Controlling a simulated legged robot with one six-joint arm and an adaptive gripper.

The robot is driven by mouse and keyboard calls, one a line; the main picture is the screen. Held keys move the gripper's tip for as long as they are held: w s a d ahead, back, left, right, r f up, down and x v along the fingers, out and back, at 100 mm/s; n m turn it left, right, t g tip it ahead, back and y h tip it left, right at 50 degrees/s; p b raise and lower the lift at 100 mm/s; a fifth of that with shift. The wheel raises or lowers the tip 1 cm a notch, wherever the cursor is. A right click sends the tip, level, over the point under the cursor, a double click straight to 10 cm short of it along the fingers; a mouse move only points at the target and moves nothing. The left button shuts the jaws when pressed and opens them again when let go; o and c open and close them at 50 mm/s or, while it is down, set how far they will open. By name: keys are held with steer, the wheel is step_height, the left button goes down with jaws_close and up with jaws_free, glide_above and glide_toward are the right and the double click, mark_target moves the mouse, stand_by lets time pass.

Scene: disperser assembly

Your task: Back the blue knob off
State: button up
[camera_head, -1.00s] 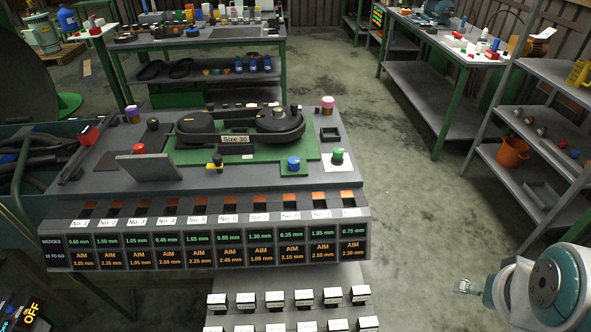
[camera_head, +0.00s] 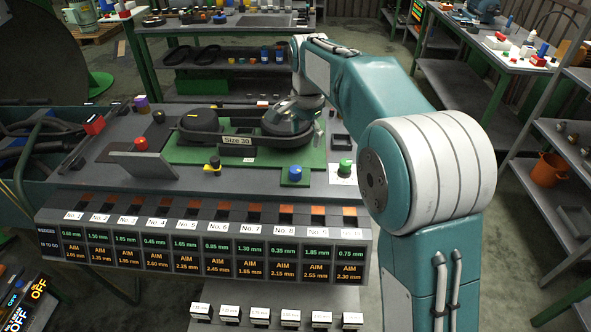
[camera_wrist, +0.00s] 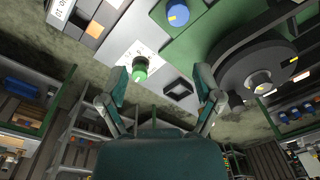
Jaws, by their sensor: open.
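The blue knob (camera_head: 295,172) stands on a small green block at the front right of the green plate. It also shows at the top edge of the wrist view, as a blue cap (camera_wrist: 178,14) with a yellow mark. My gripper (camera_wrist: 162,88) is open, with its two fingers spread and nothing between them. It is apart from the blue knob, which lies beyond the fingertips. In the head view my arm reaches over the right side of the bench, and its end is near the right black disc, its fingers hard to make out.
A green knob (camera_head: 345,167) on a white plate sits right of the blue one; the wrist view shows it (camera_wrist: 140,68) near the left finger. A black wheel assembly (camera_head: 200,122) lies behind. A grey tilted panel (camera_head: 142,163) and a red knob (camera_head: 141,144) are left.

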mark_target(296, 169)
steer(key=shift+m+g, duration=0.3)
steer(key=shift+m, duration=0.2)
steer(key=w+a+f, duration=0.2)
steer(key=f, duration=0.1)
steer(key=shift+w+a+f, duration=0.1)
steer(key=shift+w+a, duration=0.2)
steer(key=shift+a, duration=0.05)
step_height(296, 169, down, 10)
steer(key=shift+r, duration=0.15)
steer(key=shift+d+f, duration=0.2)
steer(key=shift+f, duration=0.35)
steer(key=c, duration=1.1)
